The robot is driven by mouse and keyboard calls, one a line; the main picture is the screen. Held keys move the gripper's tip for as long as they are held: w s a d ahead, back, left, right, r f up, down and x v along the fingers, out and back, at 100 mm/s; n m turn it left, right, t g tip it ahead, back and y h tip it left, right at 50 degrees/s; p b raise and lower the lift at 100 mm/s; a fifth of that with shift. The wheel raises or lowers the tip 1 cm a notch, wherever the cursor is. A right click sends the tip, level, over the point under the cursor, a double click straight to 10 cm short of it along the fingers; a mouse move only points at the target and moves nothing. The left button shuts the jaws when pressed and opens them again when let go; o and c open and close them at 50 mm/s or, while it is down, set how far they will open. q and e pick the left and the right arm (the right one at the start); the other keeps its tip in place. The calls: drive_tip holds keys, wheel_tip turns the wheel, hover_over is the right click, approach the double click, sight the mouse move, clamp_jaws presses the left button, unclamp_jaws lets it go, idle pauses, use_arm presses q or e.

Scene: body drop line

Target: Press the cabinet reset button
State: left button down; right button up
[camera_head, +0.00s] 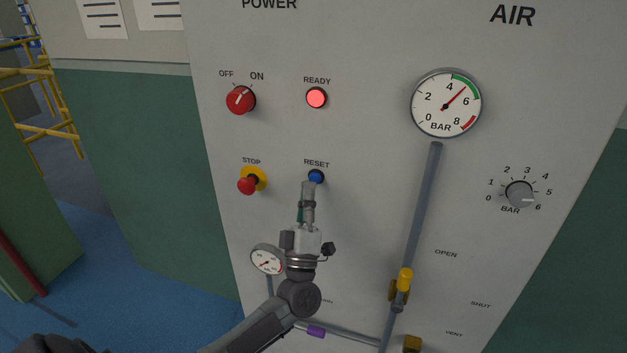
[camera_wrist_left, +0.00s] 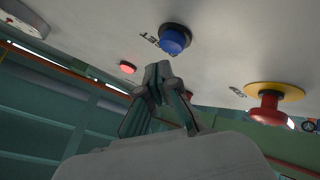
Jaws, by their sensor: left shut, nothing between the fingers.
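The blue reset button (camera_head: 316,176) is on the grey cabinet front (camera_head: 360,60), under the RESET label. It also shows in the left wrist view (camera_wrist_left: 174,39), standing out from the panel. My left gripper (camera_head: 308,186) is shut and empty, its fingertips just below the button in the head view. In the left wrist view the closed fingertips (camera_wrist_left: 158,70) appear close to the button, with a visible gap in the picture; I cannot tell the exact distance. The READY lamp (camera_head: 317,97) above is lit red. My right gripper is not in view.
The red stop button (camera_head: 248,184) on its yellow collar is left of reset. A red OFF/ON switch (camera_head: 240,99) is above it. A small gauge (camera_head: 267,260), a grey pipe (camera_head: 421,215) and a yellow valve handle (camera_head: 405,279) are lower down. A regulator knob (camera_head: 519,193) is at right.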

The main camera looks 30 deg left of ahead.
use_arm(q)
drive_tip(key=shift+w, duration=0.1)
drive_tip(key=shift+w+a, duration=0.1)
drive_tip(key=shift+w, duration=0.3)
drive_tip(key=shift+w+a+b, duration=0.1)
drive_tip(key=shift+w+b, duration=0.35)
drive_tip(key=shift+b, duration=0.05)
idle(0.5)
drive_tip(key=shift+s, duration=0.15)
drive_tip(key=shift+s+d+p, duration=0.25)
drive_tip(key=shift+s+p, duration=0.25)
drive_tip(key=shift+s, duration=0.35)
drive_tip(key=s+p, duration=0.1)
drive_tip(key=s, duration=0.2)
drive_tip(key=s+d+p, duration=0.1)
drive_tip(key=s, duration=0.1)
drive_tip(key=shift+s+d, duration=0.2)
drive_tip(key=shift+s, duration=0.2)
